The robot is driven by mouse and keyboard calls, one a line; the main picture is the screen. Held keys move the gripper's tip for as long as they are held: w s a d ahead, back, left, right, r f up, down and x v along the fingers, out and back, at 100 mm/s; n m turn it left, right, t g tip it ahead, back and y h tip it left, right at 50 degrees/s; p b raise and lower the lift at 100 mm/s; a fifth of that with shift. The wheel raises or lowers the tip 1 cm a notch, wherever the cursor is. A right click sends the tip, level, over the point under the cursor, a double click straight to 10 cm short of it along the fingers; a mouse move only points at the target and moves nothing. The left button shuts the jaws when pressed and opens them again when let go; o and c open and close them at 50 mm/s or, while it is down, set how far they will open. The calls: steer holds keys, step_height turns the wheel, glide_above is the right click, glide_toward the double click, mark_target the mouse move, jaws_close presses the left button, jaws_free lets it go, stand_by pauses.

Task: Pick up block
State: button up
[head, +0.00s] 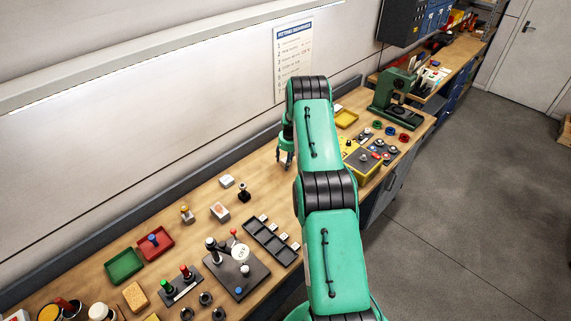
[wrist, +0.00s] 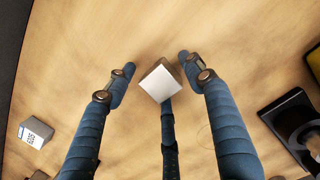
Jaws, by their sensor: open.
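A small block (wrist: 158,82) with a pale top face and brownish sides lies on the wooden bench in the wrist view. My gripper (wrist: 155,66) is open, with one blue finger on each side of the block and a third finger just below it. Gaps show between the block and the two side fingertips; I cannot tell whether the third finger touches it. In the head view my gripper (head: 286,157) points down over the bench near the wall. The block cannot be made out there, behind my gripper and arm.
A grey block with a printed label (wrist: 36,132) lies at left in the wrist view. In the head view, a black slotted tray (head: 268,240) and a green press (head: 395,92) stand on the bench. Bare wood surrounds the block.

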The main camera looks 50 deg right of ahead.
mark_target(285, 159)
jaws_close()
steer(key=shift+r, duration=0.25)
steer(key=shift+w+r+b, duration=0.1)
steer(key=shift+r+b, duration=0.35)
steer(key=shift+r, duration=1.15)
steer(key=s+a, duration=0.3)
steer(key=s, duration=0.1)
steer(key=s+a+r+b, duration=0.1)
steer(key=s+a, duration=0.2)
steer(key=s, duration=0.1)
steer(key=s+a+b, duration=0.1)
steer(key=s+a, duration=0.2)
steer(key=s, duration=0.1)
steer(key=shift+s+a+r, duration=0.2)
steer(key=shift+s+a, duration=0.15)
steer(key=shift+a, duration=0.05)
